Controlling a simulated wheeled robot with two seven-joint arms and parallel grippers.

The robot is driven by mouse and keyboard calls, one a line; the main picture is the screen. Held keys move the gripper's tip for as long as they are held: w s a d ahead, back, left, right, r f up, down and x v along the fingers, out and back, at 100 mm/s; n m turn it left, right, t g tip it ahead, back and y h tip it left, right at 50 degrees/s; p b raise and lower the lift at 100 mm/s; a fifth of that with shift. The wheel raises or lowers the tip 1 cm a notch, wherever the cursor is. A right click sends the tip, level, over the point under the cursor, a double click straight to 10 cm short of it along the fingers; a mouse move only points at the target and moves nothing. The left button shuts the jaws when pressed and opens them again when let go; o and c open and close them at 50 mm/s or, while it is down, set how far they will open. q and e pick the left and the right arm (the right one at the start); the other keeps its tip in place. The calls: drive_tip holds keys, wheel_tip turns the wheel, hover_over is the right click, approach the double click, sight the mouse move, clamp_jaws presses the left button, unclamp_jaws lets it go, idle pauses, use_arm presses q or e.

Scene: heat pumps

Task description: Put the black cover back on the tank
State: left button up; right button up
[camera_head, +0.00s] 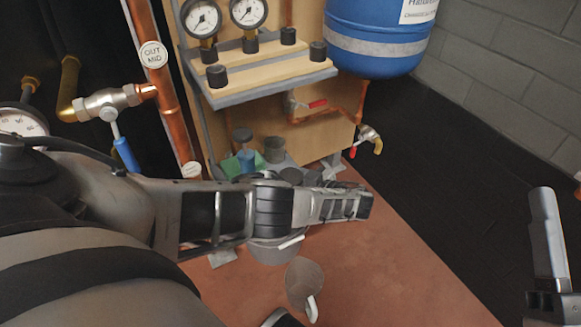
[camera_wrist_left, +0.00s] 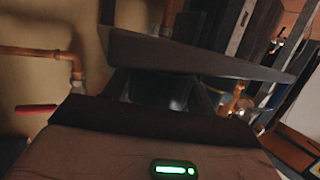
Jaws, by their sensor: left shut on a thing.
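My left gripper (camera_head: 345,204) reaches across the middle of the head view, above the floor and in front of the wooden board. It is shut on a dark, flat-looking piece (camera_wrist_left: 200,54), seen edge-on in the left wrist view, which looks like the black cover. Its full outline is hidden. The blue tank (camera_head: 375,28) with a pale band hangs at the top right, up and away from the gripper. Its top is out of view. My right gripper (camera_head: 548,250) shows only in part at the right edge, and its jaws are not clear.
A shelf (camera_head: 270,78) with black knobs and two gauges (camera_head: 203,18) is above my left gripper. Copper pipe (camera_head: 165,90) and a red-handled valve (camera_head: 310,105) are near. Small containers (camera_head: 274,149) stand behind the arm; a mug (camera_head: 304,281) stands on the reddish floor (camera_head: 400,280).

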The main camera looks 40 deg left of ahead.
sight(299, 178)
use_arm(q)
drive_tip(key=shift+r+p, duration=1.4)
drive_tip(key=shift+r, duration=0.2)
use_arm(e)
wheel_tip(299, 178, up, 3)
